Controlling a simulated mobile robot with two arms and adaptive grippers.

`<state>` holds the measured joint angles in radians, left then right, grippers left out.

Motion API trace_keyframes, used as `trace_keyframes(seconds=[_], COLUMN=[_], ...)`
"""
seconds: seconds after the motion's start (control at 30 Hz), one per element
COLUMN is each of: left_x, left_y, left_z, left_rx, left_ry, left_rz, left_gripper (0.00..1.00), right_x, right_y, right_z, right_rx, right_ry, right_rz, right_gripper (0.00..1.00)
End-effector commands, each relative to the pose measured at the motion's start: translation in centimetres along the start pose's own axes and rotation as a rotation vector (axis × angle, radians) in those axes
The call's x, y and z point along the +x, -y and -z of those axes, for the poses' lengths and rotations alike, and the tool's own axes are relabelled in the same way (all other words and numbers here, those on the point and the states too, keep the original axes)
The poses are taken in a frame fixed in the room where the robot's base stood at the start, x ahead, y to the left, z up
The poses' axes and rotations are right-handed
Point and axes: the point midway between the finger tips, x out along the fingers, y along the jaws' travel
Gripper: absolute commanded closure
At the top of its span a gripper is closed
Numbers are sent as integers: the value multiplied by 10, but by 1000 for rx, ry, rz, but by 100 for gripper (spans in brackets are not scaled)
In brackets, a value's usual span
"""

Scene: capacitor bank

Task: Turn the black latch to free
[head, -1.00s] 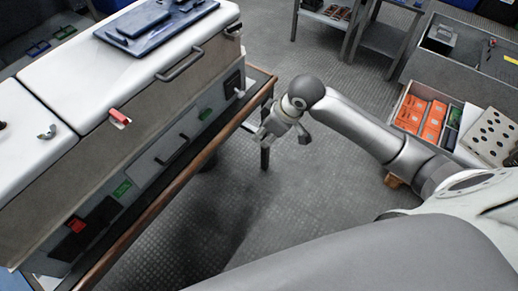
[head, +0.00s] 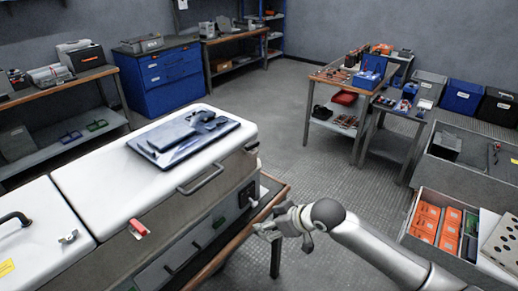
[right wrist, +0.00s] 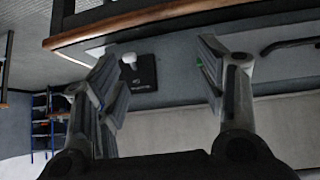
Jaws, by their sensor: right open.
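A black square plate with a pale knob, perhaps the black latch (head: 247,192), sits on the front face of the white-lidded cabinet (head: 88,195), near its right end. In the right wrist view, the black plate (right wrist: 143,76) shows between the fingers, nearer the left one, with small unreadable marks. My right gripper (head: 268,229) is in front of the cabinet's right end, below and right of the plate. It is open and empty in the right wrist view (right wrist: 158,58), apart from the plate. My left gripper is not in view.
The wooden bench edge (head: 212,270) runs below the cabinet front, close to my right gripper. A red handle (head: 138,229) and a grey bar handle (head: 202,180) stick out of the cabinet. A blue tray (head: 165,150) lies on the lid. The floor behind is clear.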

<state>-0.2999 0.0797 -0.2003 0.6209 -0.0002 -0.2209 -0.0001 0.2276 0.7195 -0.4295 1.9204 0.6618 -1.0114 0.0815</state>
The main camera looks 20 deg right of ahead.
Motion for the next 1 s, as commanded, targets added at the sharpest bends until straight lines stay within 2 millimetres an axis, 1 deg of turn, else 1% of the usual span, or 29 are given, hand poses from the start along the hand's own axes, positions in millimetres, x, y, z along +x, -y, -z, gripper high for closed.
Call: trace_keyframes(seconds=[0.03, 0.17, 0.3, 0.4, 0.5, 0.6, 0.7, 0.77, 0.87, 1.0], left_x=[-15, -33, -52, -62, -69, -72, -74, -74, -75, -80], left_y=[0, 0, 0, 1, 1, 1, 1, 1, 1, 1], left_z=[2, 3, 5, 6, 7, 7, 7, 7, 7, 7], left_rx=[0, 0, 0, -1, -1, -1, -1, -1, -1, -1], left_ry=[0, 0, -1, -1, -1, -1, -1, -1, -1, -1], left_rz=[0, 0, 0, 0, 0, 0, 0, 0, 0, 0], left_gripper=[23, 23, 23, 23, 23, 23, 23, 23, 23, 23], right_x=[-8, -23, -50, -70, -87, -98, -103, -102, -98, -86], right_y=[-9, -31, -51, -59, -64, -65, -65, -66, -67, -68], right_z=[16, 50, 82, 99, 109, 114, 118, 120, 126, 141], right_rx=[24, 70, 93, 95, 90, 85, 80, 80, 80, 79], right_ry=[-67, -271, -484, -616, -713, -775, -805, -811, -813, -814], right_rz=[-19, -60, -86, -90, -87, -80, -76, -75, -76, -76], right_gripper=[36, 36, 36, 36, 36, 36, 36, 36, 36, 36])
